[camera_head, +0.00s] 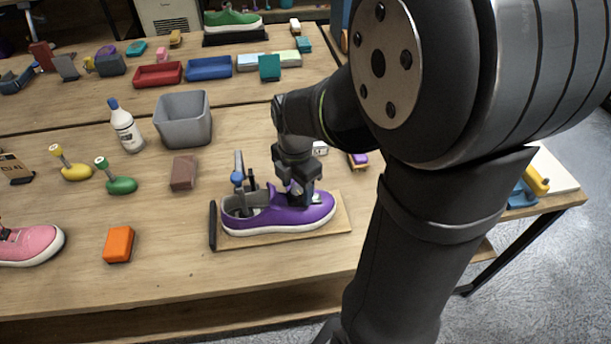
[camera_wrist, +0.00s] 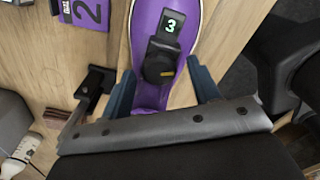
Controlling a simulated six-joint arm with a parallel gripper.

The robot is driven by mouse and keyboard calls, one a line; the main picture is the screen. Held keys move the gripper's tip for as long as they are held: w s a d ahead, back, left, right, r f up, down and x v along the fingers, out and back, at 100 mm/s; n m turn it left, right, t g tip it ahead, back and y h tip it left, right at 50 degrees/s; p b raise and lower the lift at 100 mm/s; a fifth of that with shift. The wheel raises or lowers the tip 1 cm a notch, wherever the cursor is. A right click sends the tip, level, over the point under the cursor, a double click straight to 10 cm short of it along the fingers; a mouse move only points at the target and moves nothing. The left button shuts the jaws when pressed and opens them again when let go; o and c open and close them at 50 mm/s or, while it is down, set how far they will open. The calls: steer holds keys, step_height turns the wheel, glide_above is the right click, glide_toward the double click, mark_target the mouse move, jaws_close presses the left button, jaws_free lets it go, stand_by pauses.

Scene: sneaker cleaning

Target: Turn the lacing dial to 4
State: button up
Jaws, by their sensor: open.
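A purple sneaker (camera_head: 285,217) with a white sole lies on a wooden board (camera_head: 342,217) at the table's front. In the wrist view, the sneaker (camera_wrist: 150,95) carries a black lacing dial (camera_wrist: 159,65) with a short yellow mark at its lower right. Just beyond the dial, a small display (camera_wrist: 171,26) reads 3. My gripper (camera_wrist: 162,76) is open, with one finger on each side of the dial and gaps visible between. In the head view, my gripper (camera_head: 298,192) is low over the sneaker's upper; the dial is hidden there.
A brown block (camera_head: 183,172), grey bin (camera_head: 183,120), white bottle (camera_head: 124,126) and orange block (camera_head: 118,244) are to the left.

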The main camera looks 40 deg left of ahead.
steer(key=shift+f, duration=0.25)
steer(key=c, duration=1)
